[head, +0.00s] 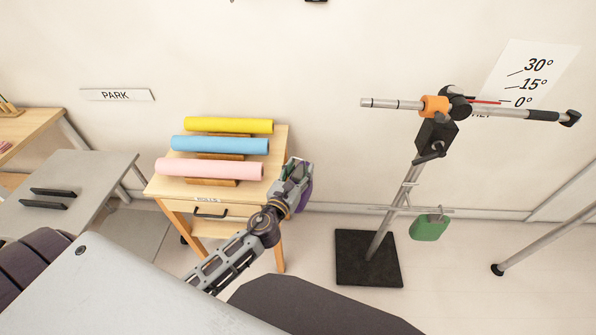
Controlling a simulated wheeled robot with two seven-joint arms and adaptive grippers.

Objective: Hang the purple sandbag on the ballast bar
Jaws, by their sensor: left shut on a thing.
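My left gripper (297,172) is shut on the purple sandbag (305,198), which is mostly hidden behind the gripper, with purple showing along its right side. They are in front of the right edge of the roll table in the head view. The ballast bar (393,208) is a thin crossbar low on the stand's post, to the right of my gripper and apart from it. A green sandbag (429,229) hangs from the bar's right part. The left part of the bar looks bare. My right gripper is not in view.
The stand has a black square base (368,259) and a long upper arm (395,104) with an orange collar (434,106). A wooden table (276,146) holds yellow, blue and pink rolls. A grey table (95,165) is at left. Open floor lies between the wooden table and the stand.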

